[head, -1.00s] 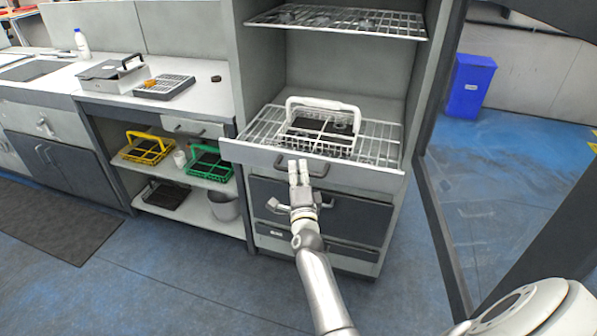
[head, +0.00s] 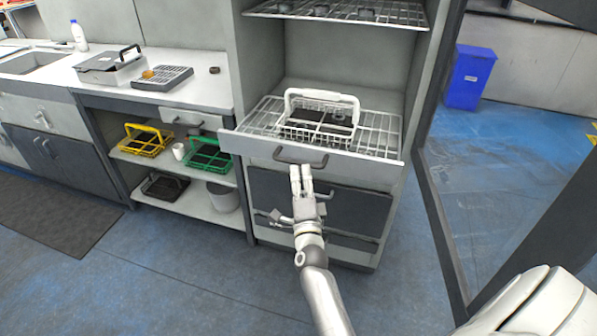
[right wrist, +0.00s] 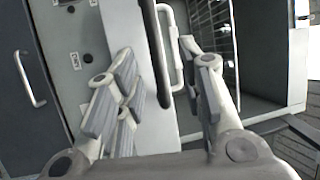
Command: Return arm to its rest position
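My right gripper (head: 301,171) is in front of the cabinet, just below the grey handle (head: 300,156) of the pulled-out rack shelf (head: 372,141). In the right wrist view its two fingers (right wrist: 166,85) are apart, with nothing held between them. The handle shows beyond them in the right wrist view (right wrist: 160,45), apart from the pads as far as I can tell. My right arm reaches up from the bottom of the head view. My left gripper is out of view.
A white basket (head: 321,101) stands on the pulled-out shelf. A counter at left carries a grey box (head: 108,70) and a dark rack (head: 162,78). Yellow (head: 146,140) and green (head: 209,154) baskets sit below. A blue bin (head: 470,77) stands at right. Floor in front is clear.

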